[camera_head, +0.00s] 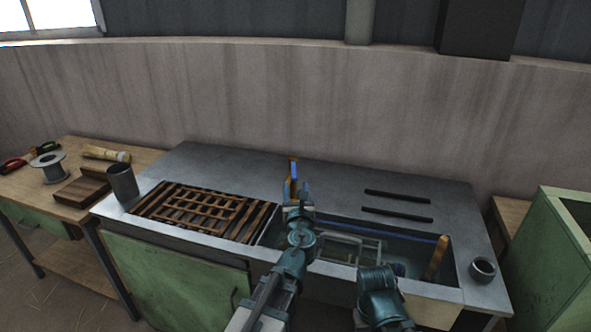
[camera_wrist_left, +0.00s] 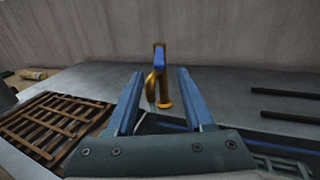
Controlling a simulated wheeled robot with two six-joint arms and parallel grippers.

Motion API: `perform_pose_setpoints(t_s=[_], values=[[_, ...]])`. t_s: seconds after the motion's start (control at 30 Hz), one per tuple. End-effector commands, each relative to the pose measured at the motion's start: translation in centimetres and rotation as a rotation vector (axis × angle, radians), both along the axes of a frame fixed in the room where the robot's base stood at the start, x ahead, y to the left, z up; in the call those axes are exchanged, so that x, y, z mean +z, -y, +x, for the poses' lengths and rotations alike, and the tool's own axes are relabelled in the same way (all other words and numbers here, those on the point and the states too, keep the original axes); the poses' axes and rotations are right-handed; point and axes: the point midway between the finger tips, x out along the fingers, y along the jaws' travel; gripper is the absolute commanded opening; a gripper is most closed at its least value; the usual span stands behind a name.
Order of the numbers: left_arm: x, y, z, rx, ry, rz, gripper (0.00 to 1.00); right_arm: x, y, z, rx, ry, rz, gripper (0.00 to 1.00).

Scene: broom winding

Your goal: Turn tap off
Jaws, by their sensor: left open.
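The tap (camera_head: 291,172) is a brass tap with a blue handle, standing at the back edge of the sink. In the left wrist view the tap (camera_wrist_left: 163,100) shows upright, its curved spout on the left, with the blue handle at the top. My left gripper (camera_head: 298,190) reaches forward to just in front of the tap. In the left wrist view its two blue fingers are apart and empty, with the tap showing between them, seemingly beyond the tips. I cannot tell whether water runs. My right arm shows at the bottom, but its fingers do not.
The sink (camera_head: 462,284) opens right of my left arm, with a wooden-handled thing (camera_head: 437,256) inside. A slatted wooden rack (camera_head: 200,209) and a metal cup (camera_head: 122,184) lie left. Two black bars (camera_head: 397,197) lie behind the sink. A dark ring-like cup (camera_head: 483,268) stands right.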

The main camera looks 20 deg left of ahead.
Motion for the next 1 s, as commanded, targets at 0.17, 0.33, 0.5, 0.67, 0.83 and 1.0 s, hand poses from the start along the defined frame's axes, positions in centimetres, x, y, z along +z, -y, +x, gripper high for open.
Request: perform_pose_setpoints(t_s=[0.17,0.33,0.5,0.67,0.83,1.0], values=[[0.0,-1.2,4.1,0.002,0.001,-0.002,0.53,0.0,0.0,0.0,0.000,0.000,0.000,0.57],[0.0,-2.3,7.3,0.001,0.000,-0.003,0.53,0.0,0.0,0.0,0.000,0.000,0.000,0.57],[0.0,-3.2,9.6,0.002,0.000,-0.003,0.53,0.0,0.0,0.0,0.000,0.000,0.000,0.57],[0.0,-3.5,10.8,0.000,0.000,-0.003,0.53,0.0,0.0,0.0,0.000,0.000,0.000,0.57],[0.0,-3.7,11.2,0.000,0.000,-0.003,0.53,0.0,0.0,0.0,0.000,0.000,0.000,0.57],[0.0,-3.7,11.2,0.000,0.000,-0.003,0.53,0.0,0.0,0.0,0.000,0.000,0.000,0.57]])
